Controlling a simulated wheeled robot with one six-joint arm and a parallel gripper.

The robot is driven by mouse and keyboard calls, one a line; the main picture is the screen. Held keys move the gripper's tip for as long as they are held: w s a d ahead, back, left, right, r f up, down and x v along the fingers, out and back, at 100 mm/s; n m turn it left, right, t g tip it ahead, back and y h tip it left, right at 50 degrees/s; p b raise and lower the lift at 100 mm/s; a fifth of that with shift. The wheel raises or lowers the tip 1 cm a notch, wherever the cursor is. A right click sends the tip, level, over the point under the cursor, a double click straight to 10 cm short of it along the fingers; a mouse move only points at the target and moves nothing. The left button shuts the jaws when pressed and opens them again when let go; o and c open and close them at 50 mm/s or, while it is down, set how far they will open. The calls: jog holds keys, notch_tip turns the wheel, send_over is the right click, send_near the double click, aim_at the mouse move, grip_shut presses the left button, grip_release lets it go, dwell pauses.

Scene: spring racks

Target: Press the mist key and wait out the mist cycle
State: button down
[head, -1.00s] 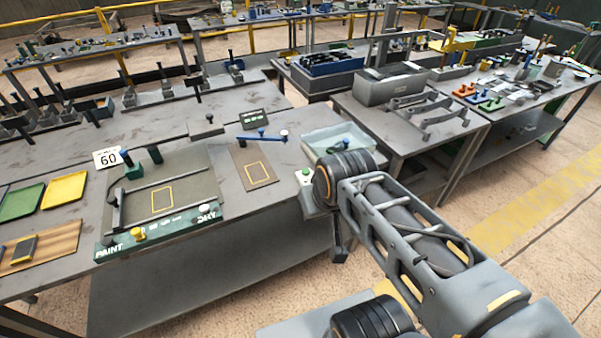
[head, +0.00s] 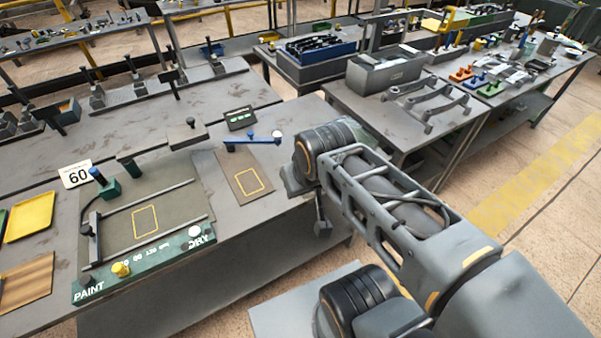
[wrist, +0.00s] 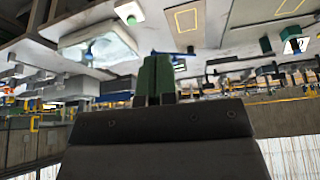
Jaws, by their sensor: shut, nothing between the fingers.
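A small white block with a green button (wrist: 131,19), which looks like the mist key, shows at the top of the wrist view. In the head view my arm hides it. Beside it in the wrist view is a pale clear-sided tray (wrist: 72,40). My gripper (wrist: 156,60) shows in the wrist view with its green fingers together and nothing between them. The fingers appear apart from the key, though the distance is hard to judge. In the head view the fingers are hidden behind my arm. A small dark display (head: 240,118) shows green marks.
A blue lever (head: 250,141) with a white knob lies near my arm. The paint and dry board (head: 145,262) is at the left, with a brown plate (head: 243,177) beside it. A grey bin (head: 385,75) and a bracket rack (head: 428,103) stand on the bench behind my arm.

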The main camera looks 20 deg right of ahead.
jog(key=w+d+f+m+y, duration=0.2)
jog(key=w+d+f+m, duration=0.1)
jog(key=w, duration=0.4)
jog(key=w+d+f+m+t+y+b, duration=0.1)
jog(key=w+d+f+m+y, duration=0.1)
jog(key=w+d+f+m, duration=0.2)
jog(key=w+d+f+m+y+b, duration=0.1)
jog(key=w+d+f+m+y, duration=0.1)
jog(key=w+f+m, duration=0.5)
jog(key=w+d+m, duration=0.1)
jog(key=w+m, duration=0.2)
jog(key=shift+w+d+f+y, duration=0.2)
jog(key=shift+w+d+y, duration=0.15)
jog(key=shift+d+y, duration=0.05)
jog(key=shift+f, duration=0.15)
notch_tip(320, 180, down, 8)
jog(key=b, duration=0.6)
jog(key=shift+f+b, duration=0.25)
jog(key=shift+b, duration=0.05)
jog(key=shift+f, duration=0.15)
dwell(0.8)
jog(key=shift+f+b, duration=0.25)
jog(key=shift+b, duration=0.25)
